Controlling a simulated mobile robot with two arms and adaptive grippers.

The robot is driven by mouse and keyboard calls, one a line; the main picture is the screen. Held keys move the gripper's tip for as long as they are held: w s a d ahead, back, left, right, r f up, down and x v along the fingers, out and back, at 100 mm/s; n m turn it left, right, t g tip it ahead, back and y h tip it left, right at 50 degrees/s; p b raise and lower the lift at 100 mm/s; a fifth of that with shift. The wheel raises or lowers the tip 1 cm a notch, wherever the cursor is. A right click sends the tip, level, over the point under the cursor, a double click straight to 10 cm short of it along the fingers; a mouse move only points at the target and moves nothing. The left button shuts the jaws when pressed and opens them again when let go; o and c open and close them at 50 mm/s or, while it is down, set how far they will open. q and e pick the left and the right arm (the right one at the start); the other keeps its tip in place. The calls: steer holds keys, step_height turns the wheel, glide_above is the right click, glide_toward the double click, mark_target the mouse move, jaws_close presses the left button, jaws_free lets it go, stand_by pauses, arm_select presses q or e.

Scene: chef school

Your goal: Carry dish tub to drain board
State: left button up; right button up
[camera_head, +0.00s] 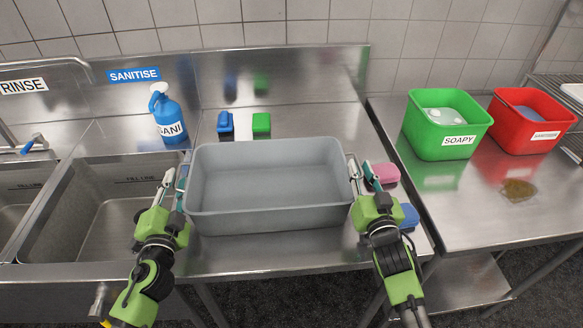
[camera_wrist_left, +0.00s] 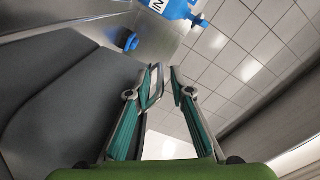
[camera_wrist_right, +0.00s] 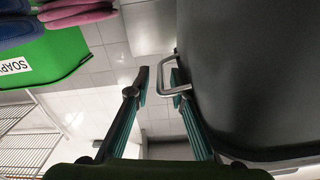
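The grey rectangular dish tub (camera_head: 270,213) is empty, level and over the steel counter in the head view. I cannot tell whether its base touches the steel. It has metal loop handles at both ends. My left gripper (camera_head: 175,178) is at its left end; in the left wrist view its fingers (camera_wrist_left: 164,74) stand apart around the handle (camera_wrist_left: 152,88). My right gripper (camera_head: 360,170) is at its right end; in the right wrist view its fingers (camera_wrist_right: 158,76) are apart, with the handle bar (camera_wrist_right: 164,76) between them. The counter (camera_head: 290,252), likely the drain board, shows around the tub.
Sinks (camera_head: 115,205) lie left. A blue sanitiser jug (camera_head: 168,112) and blue (camera_head: 225,124) and green (camera_head: 262,123) items stand behind. Pink (camera_head: 386,173) and blue (camera_head: 408,215) sponges lie right. Green (camera_head: 420,140) and red (camera_head: 515,135) bins stand on the right table.

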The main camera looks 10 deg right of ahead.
arm_select(q)
steer(key=o, duration=0.8)
arm_select(e)
steer(key=shift+r, duration=0.1)
arm_select(q)
steer(key=a, duration=0.7)
steer(key=shift+s, duration=0.35)
arm_select(e)
steer(key=o, duration=0.8)
arm_select(q)
steer(key=shift+r, duration=0.1)
arm_select(e)
steer(key=s, duration=1.2)
arm_select(q)
steer(key=shift+s, duration=0.15)
arm_select(e)
steer(key=shift+s, duration=0.1)
